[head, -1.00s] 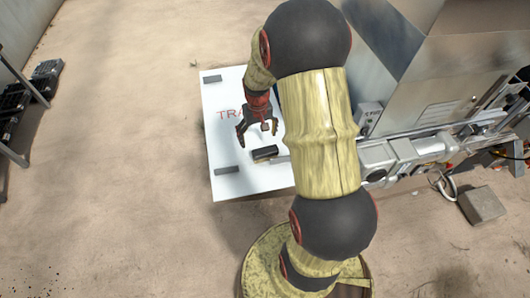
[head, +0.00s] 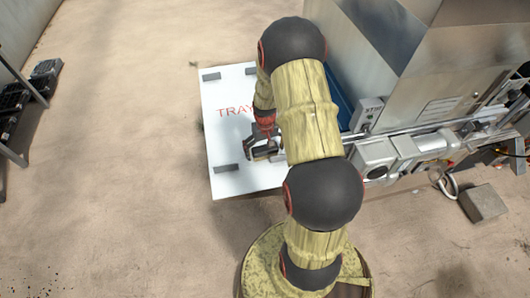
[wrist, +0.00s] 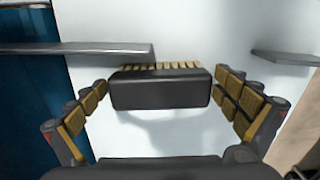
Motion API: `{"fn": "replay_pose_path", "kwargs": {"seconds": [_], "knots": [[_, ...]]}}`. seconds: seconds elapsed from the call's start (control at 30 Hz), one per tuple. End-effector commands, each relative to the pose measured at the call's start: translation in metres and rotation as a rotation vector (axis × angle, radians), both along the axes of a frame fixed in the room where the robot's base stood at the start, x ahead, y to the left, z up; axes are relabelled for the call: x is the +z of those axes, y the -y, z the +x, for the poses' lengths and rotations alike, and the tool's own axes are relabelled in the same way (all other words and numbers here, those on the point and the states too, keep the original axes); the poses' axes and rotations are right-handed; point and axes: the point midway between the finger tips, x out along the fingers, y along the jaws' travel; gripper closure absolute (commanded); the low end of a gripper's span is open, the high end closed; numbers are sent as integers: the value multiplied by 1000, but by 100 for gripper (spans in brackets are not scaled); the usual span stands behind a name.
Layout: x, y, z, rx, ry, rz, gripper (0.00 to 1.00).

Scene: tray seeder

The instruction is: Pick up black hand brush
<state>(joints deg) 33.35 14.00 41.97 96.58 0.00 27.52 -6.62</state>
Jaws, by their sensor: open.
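My gripper (wrist: 162,84) is open, with one padded finger on each side of the brush. Gaps show between both fingers and the block, so it is not held. In the head view my gripper (head: 262,148) is low over the brush and partly hides it.
Grey bars (head: 226,168) are fixed on the board, which has red lettering. A long grey bar (wrist: 80,48) and a blue panel (wrist: 30,100) are left in the wrist view. The metal machine (head: 385,165) stands close on the right.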

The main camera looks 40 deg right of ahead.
Motion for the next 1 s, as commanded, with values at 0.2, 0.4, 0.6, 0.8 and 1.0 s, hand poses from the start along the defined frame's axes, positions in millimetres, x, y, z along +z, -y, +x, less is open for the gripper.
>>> {"fn": "replay_pose_path", "kwargs": {"seconds": [0.2, 0.4, 0.6, 0.8, 1.0], "knots": [[0, 0, 1, 0, 1, 0, 1], [0, 0, 0, 0, 1, 0, 12], [0, 0, 0, 0, 1, 0, 24], [0, 0, 0, 0, 1, 0, 35], [0, 0, 1, 0, 2, -1, 46]]}}
